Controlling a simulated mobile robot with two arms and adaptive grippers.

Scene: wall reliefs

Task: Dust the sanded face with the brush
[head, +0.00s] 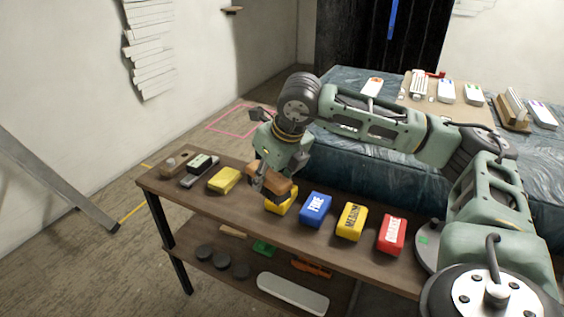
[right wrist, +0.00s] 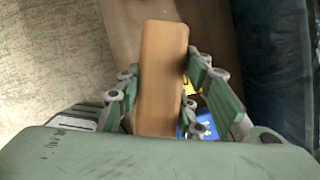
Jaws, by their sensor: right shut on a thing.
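My right gripper (head: 270,176) reaches in from the right over the brown bench and is shut on a brush with a brown wooden back (head: 268,183). In the right wrist view the fingers (right wrist: 161,80) grip the long sides of the wooden back (right wrist: 161,60); its bristles are hidden. The brush is over a yellow block (head: 281,205) on the bench; I cannot tell whether they touch. A relief of pale, layered slats (head: 148,45) hangs on the left wall. I cannot tell which face is sanded. My left gripper is out of view.
The bench (head: 160,190) also holds a yellow sponge-like block (head: 224,180) and blue (head: 315,209), yellow (head: 351,221) and red (head: 391,234) blocks. A covered table (head: 350,150) stands behind. A metal leg (head: 40,175) slants at left. Floor between bench and wall is mostly free.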

